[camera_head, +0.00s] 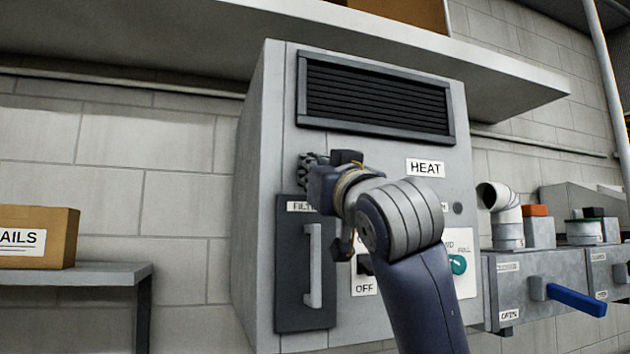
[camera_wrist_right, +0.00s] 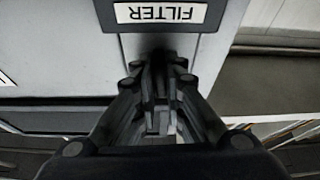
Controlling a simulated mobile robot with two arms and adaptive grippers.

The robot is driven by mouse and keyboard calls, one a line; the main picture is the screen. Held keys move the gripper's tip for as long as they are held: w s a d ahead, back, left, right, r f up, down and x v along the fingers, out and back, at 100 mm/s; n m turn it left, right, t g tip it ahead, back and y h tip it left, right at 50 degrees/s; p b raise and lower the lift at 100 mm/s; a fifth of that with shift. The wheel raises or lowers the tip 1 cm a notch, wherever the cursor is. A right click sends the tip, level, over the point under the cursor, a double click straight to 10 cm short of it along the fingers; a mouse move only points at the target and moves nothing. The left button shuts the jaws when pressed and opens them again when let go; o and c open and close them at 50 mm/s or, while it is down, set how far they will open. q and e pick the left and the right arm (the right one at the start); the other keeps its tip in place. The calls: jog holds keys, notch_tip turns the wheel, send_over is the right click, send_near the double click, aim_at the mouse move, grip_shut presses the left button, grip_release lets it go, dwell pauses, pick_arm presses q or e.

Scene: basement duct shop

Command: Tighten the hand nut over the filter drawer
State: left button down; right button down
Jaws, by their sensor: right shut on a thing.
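The filter drawer (camera_head: 289,268) is a dark grey panel with a pale vertical handle, low on the left of the grey cabinet's front. Its FILTER label is partly covered in the head view and shows upside down in the wrist view (camera_wrist_right: 160,13). My right gripper (camera_head: 316,178) is at the cabinet face just above this drawer. Its fingers are closed on the dark hand nut (camera_head: 307,159), of which only a small part shows beside the gripper. In the right wrist view the gripper (camera_wrist_right: 159,72) mostly hides the nut. My left gripper is out of view.
The cabinet (camera_head: 365,159) has a black louvred vent (camera_head: 375,93) above and a HEAT label (camera_head: 425,168). My right arm covers part of its controls; a green knob (camera_head: 457,264) shows. A blue lever (camera_head: 576,299) sticks out at right. A shelf overhangs the cabinet.

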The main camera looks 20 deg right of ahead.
jog(key=shift+s+r+m+h, duration=0.15)
jog(key=shift+r+m+h, duration=0.15)
jog(key=shift+m+h, duration=0.45)
jog(key=c, duration=1.8)
grip_release()
jog(key=shift+o, duration=0.6)
jog(key=shift+w+f+y, duration=0.2)
jog(key=shift+y, duration=0.15)
jog(key=v, duration=1.2)
